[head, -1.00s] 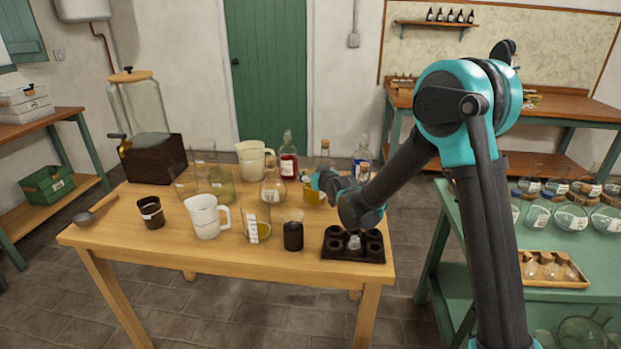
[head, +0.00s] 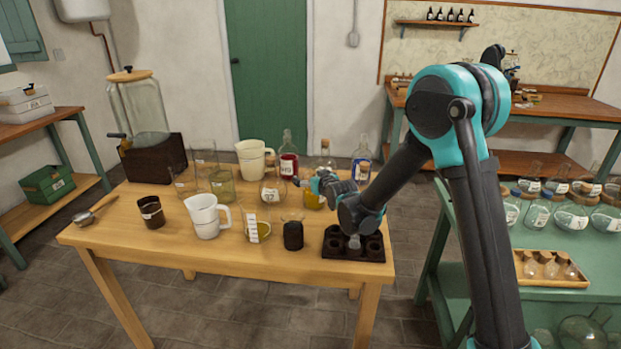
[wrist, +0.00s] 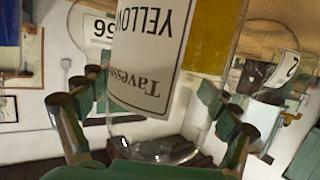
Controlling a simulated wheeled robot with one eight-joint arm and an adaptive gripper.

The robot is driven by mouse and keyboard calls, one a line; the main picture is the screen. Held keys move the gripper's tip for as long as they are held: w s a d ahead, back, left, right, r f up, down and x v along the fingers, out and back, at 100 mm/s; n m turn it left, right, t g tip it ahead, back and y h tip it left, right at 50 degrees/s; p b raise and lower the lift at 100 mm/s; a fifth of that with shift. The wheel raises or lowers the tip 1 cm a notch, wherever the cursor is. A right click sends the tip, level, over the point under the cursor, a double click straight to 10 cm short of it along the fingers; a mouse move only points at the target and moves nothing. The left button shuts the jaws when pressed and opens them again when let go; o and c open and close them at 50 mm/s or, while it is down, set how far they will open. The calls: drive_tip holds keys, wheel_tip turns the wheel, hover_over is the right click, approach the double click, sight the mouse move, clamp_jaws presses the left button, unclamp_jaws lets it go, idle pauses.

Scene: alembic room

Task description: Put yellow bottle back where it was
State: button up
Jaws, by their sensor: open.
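The yellow bottle (head: 326,162) is a corked glass bottle with a white label and yellow liquid. It stands near the back right of the wooden table, partly hidden by my gripper (head: 304,183). In the wrist view the yellow bottle (wrist: 150,50) fills the middle, its label upside down and reading "YELLOW". My gripper (wrist: 155,125) is open, with one green finger on either side of the bottle. I cannot tell whether either finger touches the glass. The bottle's base is hard to make out in the head view.
A dark holed rack (head: 340,252) lies beneath my arm at the table's front right. Beakers, a white jug (head: 205,217) and a black jar (head: 293,235) crowd the table. The front left is clearer.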

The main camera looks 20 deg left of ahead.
drive_tip(key=shift+r, duration=0.15)
drive_tip(key=v, duration=1.2)
drive_tip(key=s+d+f+m+g+h, duration=0.1)
drive_tip(key=d+h, duration=0.1)
drive_tip(key=d, duration=0.7)
drive_tip(key=s+d+f+m+h, duration=0.2)
drive_tip(key=d, duration=0.8)
drive_tip(key=s+d+f+m+g+h, duration=0.1)
drive_tip(key=d+h, duration=0.2)
drive_tip(key=d, duration=0.6)
drive_tip(key=s+d+f+m+g+h, duration=0.1)
drive_tip(key=s+d+f+m+g, duration=0.1)
drive_tip(key=s+d, duration=0.6)
drive_tip(key=s+d+f+m+g+h, duration=0.2)
drive_tip(key=s+d+f, duration=0.3)
drive_tip(key=s+d, duration=0.4)
drive_tip(key=shift+s+d, duration=0.2)
drive_tip(key=shift+s, duration=0.15)
